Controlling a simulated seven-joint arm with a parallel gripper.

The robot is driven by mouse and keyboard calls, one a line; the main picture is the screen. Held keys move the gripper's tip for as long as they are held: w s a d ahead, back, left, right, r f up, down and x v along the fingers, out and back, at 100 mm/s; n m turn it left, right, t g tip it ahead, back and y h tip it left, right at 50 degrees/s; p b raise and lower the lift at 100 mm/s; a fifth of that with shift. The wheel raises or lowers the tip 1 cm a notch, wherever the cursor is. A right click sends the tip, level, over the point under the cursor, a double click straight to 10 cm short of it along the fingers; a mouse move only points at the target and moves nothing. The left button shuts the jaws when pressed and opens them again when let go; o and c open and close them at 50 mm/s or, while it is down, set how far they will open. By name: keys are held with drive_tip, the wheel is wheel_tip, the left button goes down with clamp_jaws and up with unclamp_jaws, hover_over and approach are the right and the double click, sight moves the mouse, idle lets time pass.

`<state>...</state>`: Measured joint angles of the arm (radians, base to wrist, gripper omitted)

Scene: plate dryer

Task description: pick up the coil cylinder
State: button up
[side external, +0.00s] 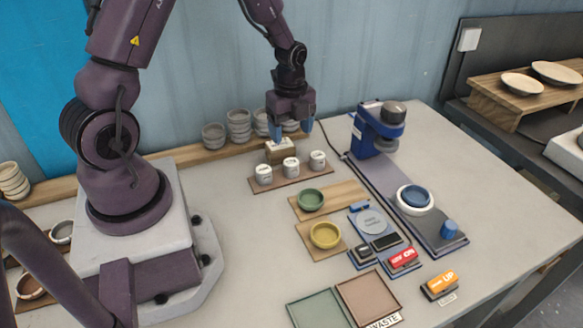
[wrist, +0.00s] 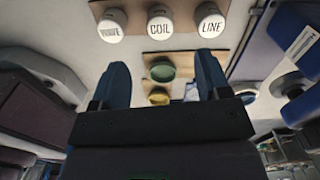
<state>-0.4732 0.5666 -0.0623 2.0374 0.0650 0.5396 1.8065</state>
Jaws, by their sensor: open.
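The coil cylinder (wrist: 160,24) is a white cylinder marked COIL, the middle of three in the wrist view. In the side view the middle cylinder (side external: 291,166) stands upright on a brown board (side external: 279,182). One neighbour (wrist: 211,20) is marked LINE; the lettering on the other (wrist: 110,25) is hard to read. My gripper (side external: 292,129) is open and empty, pointing down above and behind the row of cylinders. Its blue fingers (wrist: 164,75) are spread in the wrist view, apart from the cylinders.
A small wooden block (side external: 280,154) with a white top stands behind the cylinders. Stacked bowls (side external: 238,126) stand at the wall. A green bowl (side external: 311,200), a yellow bowl (side external: 325,235) and a blue machine (side external: 373,132) are to the right.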

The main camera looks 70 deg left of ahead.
sight(292, 162)
wheel_tip(292, 162, down, 9)
drive_tip(key=shift+d+f, duration=0.15)
drive_tip(key=shift+f, duration=0.05)
idle(0.3)
drive_tip(key=shift+c, duration=0.3)
drive_tip(key=c, duration=1)
